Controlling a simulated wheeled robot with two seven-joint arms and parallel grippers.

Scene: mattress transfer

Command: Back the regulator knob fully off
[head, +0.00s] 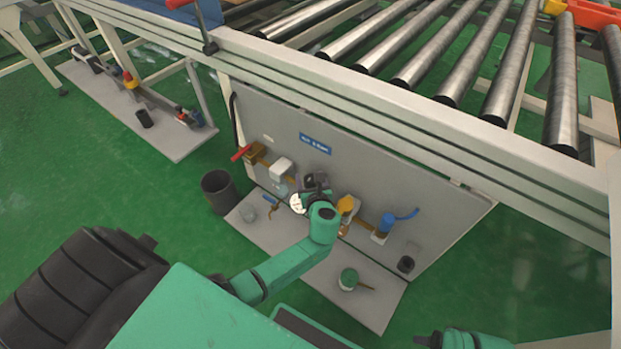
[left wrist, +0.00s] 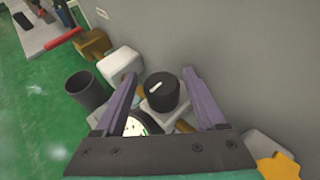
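The regulator knob (left wrist: 162,91) is a black round knob with a white mark on top, seen in the left wrist view. It sits on a pale body, with a round white-faced gauge (left wrist: 136,125) in front of it; the gauge also shows in the head view (head: 297,203). My left gripper (left wrist: 160,78) is open. Its two purple fingers stand on either side of the knob, with a visible gap on each side. In the head view my left wrist hides part of the regulator. Only the dark end of my right gripper (head: 427,341) shows at the bottom edge.
A grey back panel (head: 400,170) stands behind the piping, under a roller conveyor (head: 420,40). A red-handled valve (head: 241,153) and white block (head: 281,167) are left of the regulator; yellow (head: 347,204) and blue (head: 387,222) fittings are right. A dark bin (head: 219,191) stands on the floor.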

